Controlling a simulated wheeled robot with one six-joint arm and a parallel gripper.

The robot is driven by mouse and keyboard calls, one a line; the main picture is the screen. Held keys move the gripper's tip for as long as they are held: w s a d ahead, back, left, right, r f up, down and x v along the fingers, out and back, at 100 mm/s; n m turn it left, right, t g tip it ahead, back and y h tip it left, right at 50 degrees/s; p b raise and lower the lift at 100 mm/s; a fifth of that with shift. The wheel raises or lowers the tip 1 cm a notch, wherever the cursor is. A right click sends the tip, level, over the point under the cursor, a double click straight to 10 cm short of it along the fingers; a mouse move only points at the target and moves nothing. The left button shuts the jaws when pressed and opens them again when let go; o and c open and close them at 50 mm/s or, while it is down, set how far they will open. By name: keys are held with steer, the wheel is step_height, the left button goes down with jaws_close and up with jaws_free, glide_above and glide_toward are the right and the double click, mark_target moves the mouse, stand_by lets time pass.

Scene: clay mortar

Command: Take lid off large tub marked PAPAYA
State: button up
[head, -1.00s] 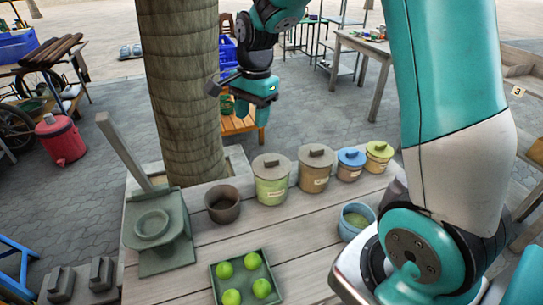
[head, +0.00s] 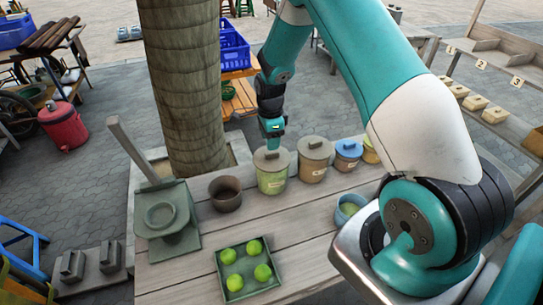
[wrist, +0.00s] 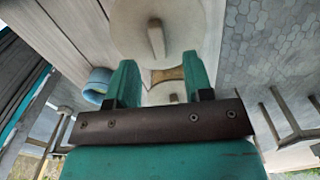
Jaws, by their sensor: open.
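A large green tub (head: 272,181) with a pale label stands near the table's back edge, its grey-brown lid (head: 261,162) on. A large tan tub (head: 313,171) with a similar lid stands right beside it. Both labels are too small to read, so I cannot tell which says PAPAYA. My gripper (head: 272,141) points down just above the green tub's lid. In the wrist view, my gripper (wrist: 160,72) is open and empty, and a round lid (wrist: 190,25) with a bar handle (wrist: 156,38) lies beyond the fingertips. Contact is not visible.
Smaller blue-lidded (head: 348,161) and yellow-green (head: 370,154) tubs stand farther right. A brown pot (head: 225,197) is left of the green tub. A blue bowl (head: 345,212) and a tray (head: 233,293) of green fruit are in front. A tree trunk (head: 180,90) rises behind.

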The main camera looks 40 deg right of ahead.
mark_target(272, 152)
steer(key=shift+s+d+f+p, duration=0.15)
steer(key=shift+f+p, duration=1.15)
steer(key=shift+f, duration=1.35)
jaws_close()
